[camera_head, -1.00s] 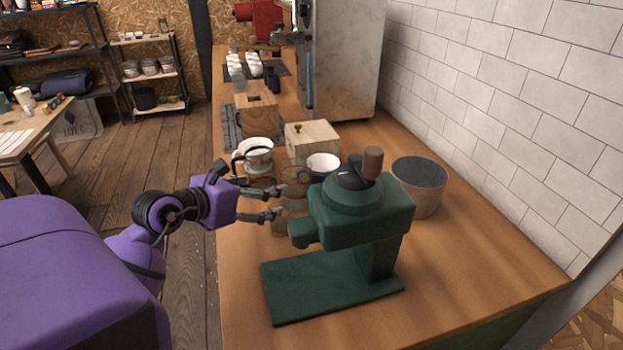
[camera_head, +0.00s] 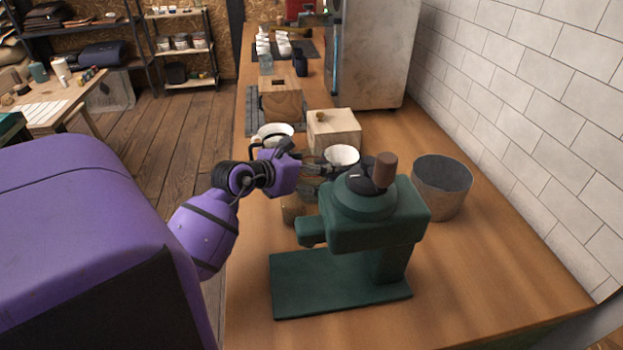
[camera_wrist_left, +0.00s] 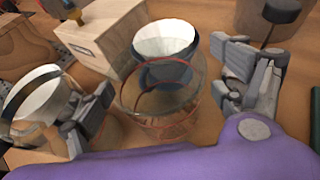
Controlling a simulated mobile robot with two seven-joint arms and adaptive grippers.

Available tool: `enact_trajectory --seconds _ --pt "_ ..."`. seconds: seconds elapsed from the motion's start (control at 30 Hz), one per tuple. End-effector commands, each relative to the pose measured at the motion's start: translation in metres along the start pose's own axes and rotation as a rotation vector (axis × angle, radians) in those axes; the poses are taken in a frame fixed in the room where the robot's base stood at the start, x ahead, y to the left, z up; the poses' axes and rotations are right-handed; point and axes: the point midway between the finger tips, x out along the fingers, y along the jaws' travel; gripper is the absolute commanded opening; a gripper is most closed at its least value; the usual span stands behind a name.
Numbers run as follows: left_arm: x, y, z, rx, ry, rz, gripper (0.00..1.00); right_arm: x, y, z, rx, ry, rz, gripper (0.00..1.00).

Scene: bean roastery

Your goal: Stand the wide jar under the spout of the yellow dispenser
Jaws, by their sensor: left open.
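A clear wide glass jar with reddish lines (camera_wrist_left: 160,100) stands on the counter in the left wrist view. In the head view the jar (camera_head: 309,188) shows faintly behind the green machine's spout side. My left gripper (camera_wrist_left: 168,96) is open, with one finger on each side of the jar; contact is not clear. In the head view my left gripper (camera_head: 316,165) reaches in from the left, its fingertips partly hidden. A dark green machine (camera_head: 375,230) with a spout block and flat base stands nearer. No yellow dispenser shows. My right gripper is not in view.
Behind the jar are a white cup (camera_head: 342,156), a wooden box (camera_head: 334,131) and a white dripper in glass (camera_head: 273,132). A small brown object (camera_head: 291,209) stands left of the green machine. A metal bin (camera_head: 442,187) stands right.

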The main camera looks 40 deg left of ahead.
Motion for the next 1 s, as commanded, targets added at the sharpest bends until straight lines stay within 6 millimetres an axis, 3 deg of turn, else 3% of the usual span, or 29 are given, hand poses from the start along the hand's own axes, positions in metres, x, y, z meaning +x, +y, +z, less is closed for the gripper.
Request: enact_trajectory --seconds 0.27,0.7,1.0 --pt "0.004 0.000 -0.001 0.000 0.001 0.000 0.87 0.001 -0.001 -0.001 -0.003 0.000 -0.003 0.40" --pt "0.003 0.000 -0.001 0.000 0.000 0.000 0.30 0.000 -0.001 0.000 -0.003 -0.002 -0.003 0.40" --pt "-0.001 0.000 0.010 0.002 -0.001 0.000 0.30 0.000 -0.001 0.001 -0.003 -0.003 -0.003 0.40"
